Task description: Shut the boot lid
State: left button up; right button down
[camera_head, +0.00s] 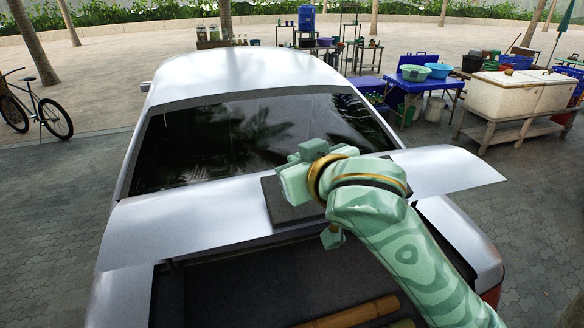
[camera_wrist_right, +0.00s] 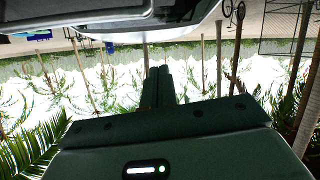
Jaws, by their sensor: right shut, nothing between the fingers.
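The boot lid (camera_head: 190,222) is a wide silver panel standing open across the back of the silver car, below the rear window. Its middle has a dark panel (camera_head: 285,212), partly behind my right arm. Below it the boot (camera_head: 235,290) is open and dark inside. My right gripper (camera_head: 300,172) is in front of the lid's middle and overlaps it in the head view; I cannot tell whether it touches. Its fingers are shut and empty in the right wrist view (camera_wrist_right: 158,87). My left gripper is not in view.
Yellowish poles (camera_head: 355,313) lie in the boot. The rear window (camera_head: 260,135) and car roof are beyond the lid. A blue table with basins (camera_head: 425,80) and a white chest (camera_head: 520,92) stand right, a bicycle (camera_head: 38,108) left. Paving beside the car is clear.

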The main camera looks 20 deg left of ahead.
jog(key=w+a+f+p, duration=0.1)
jog(key=w+f, duration=0.1)
jog(key=w+a+f+p, duration=0.1)
jog(key=w, duration=0.1)
jog(key=w+a+f+p, duration=0.1)
jog(key=f, duration=0.1)
jog(key=shift+w+a+f, duration=0.35)
jog(key=shift+w, duration=0.05)
jog(key=shift+s+d+f, duration=0.2)
jog(key=shift+d+f, duration=0.05)
jog(key=shift+d, duration=0.05)
jog(key=shift+w+a+f, duration=0.1)
